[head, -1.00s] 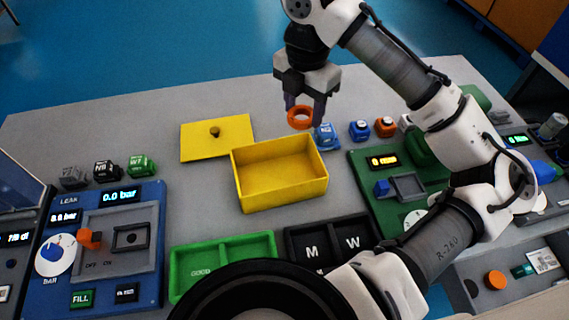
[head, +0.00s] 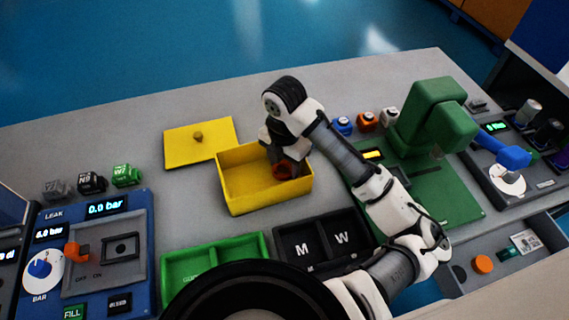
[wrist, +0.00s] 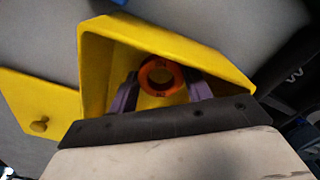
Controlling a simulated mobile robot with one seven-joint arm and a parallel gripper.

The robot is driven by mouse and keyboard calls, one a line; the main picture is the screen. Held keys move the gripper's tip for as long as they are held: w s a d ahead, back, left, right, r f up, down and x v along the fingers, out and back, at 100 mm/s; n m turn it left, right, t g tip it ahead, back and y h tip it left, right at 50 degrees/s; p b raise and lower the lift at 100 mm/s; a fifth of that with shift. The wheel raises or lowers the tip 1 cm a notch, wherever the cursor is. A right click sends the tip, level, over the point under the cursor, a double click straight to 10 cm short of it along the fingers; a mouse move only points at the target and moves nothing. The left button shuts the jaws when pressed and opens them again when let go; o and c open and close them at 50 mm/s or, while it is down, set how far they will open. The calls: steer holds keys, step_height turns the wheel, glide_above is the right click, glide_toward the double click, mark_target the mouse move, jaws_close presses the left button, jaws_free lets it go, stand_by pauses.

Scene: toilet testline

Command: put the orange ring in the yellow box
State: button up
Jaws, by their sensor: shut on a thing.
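The yellow box (head: 240,196) stands open on the grey table, and its wall also shows in the wrist view (wrist: 93,75). The orange ring (head: 281,171) is inside the box's outline, toward its right end. In the wrist view the ring (wrist: 160,76) sits between the two purple-grey fingers of my gripper (wrist: 162,90). My gripper is shut on the ring and reaches down into the box. In the head view my wrist and gripper body hide the fingers and part of the box. I cannot tell whether the ring touches the box floor.
The yellow lid (head: 200,147) with a knob lies flat behind the box. A green press (head: 432,120) stands to the right. Small coloured blocks line the back.

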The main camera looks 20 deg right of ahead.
mark_target(285, 167)
steer(key=shift+f, duration=0.35)
steer(key=shift+f+b, duration=0.3)
steer(key=o, duration=1)
steer(key=shift+r, duration=0.1)
steer(key=shift+c, duration=0.2)
steer(key=shift+r, duration=0.1)
step_height(285, 167, up, 12)
steer(key=p, duration=0.7)
steer(key=shift+p, duration=0.3)
steer(key=shift+r, duration=0.1)
